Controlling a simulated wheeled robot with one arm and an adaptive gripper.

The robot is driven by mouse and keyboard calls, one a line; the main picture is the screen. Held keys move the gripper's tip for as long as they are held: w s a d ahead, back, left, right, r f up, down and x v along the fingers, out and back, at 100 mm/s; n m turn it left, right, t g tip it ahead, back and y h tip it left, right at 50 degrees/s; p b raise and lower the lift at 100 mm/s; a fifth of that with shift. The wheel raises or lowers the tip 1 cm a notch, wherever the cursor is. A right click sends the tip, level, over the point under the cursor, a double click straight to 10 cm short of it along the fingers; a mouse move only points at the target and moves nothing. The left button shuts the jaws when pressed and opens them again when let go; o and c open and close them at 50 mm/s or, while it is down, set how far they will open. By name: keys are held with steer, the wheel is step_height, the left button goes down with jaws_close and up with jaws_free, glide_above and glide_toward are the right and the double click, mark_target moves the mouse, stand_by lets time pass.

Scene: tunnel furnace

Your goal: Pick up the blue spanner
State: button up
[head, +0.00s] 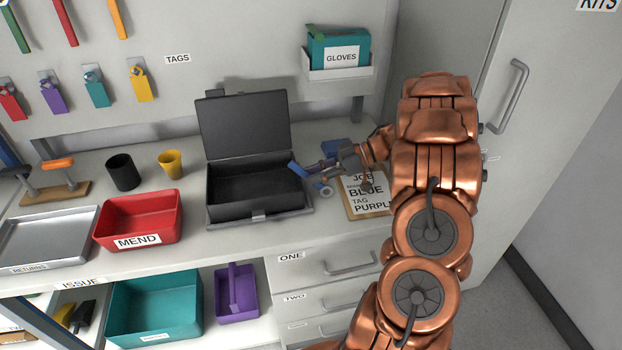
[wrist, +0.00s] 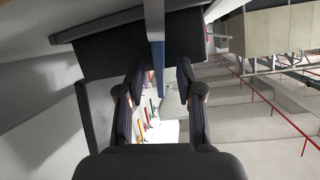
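The blue spanner (head: 298,170) is at my gripper's fingertips, by the right wall of the open black toolbox. It slants from upper left to lower right, partly hidden by the gripper. In the wrist view, a blue bar (wrist: 157,65), which looks like the spanner, runs upright between my two dark fingers. My gripper (head: 313,168) reaches in from the right, low over the bench. It also shows in the wrist view (wrist: 160,68), its fingers apart with narrow gaps beside the bar. I cannot tell whether the fingers touch the spanner.
The open black toolbox (head: 212,196) stands left of my gripper, lid raised. A job card (head: 366,203) lies beneath my arm. A blue block (head: 335,147) sits behind. The red MEND bin (head: 140,219), yellow cup (head: 171,164) and black cup (head: 123,172) stand farther left. A tall cabinet (head: 545,110) is at right.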

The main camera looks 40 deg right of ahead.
jaws_close()
stand_by(0.5)
steer(key=shift+d+r+b, duration=0.1)
steer(key=shift+r+b, duration=0.2)
steer(key=shift+r, duration=0.55)
steer(key=shift+r+b, duration=0.3)
steer(key=shift+r, duration=0.65)
steer(key=s+a+b, duration=0.1)
steer(key=s+a, duration=0.2)
steer(key=s, duration=0.4)
steer(key=s+a+r+b, duration=0.1)
steer(key=s+a+b, duration=0.1)
steer(key=s, duration=0.5)
steer(key=shift+s+a+r, duration=0.2)
steer(key=shift+s+a, duration=0.15)
steer(key=shift+a, duration=0.45)
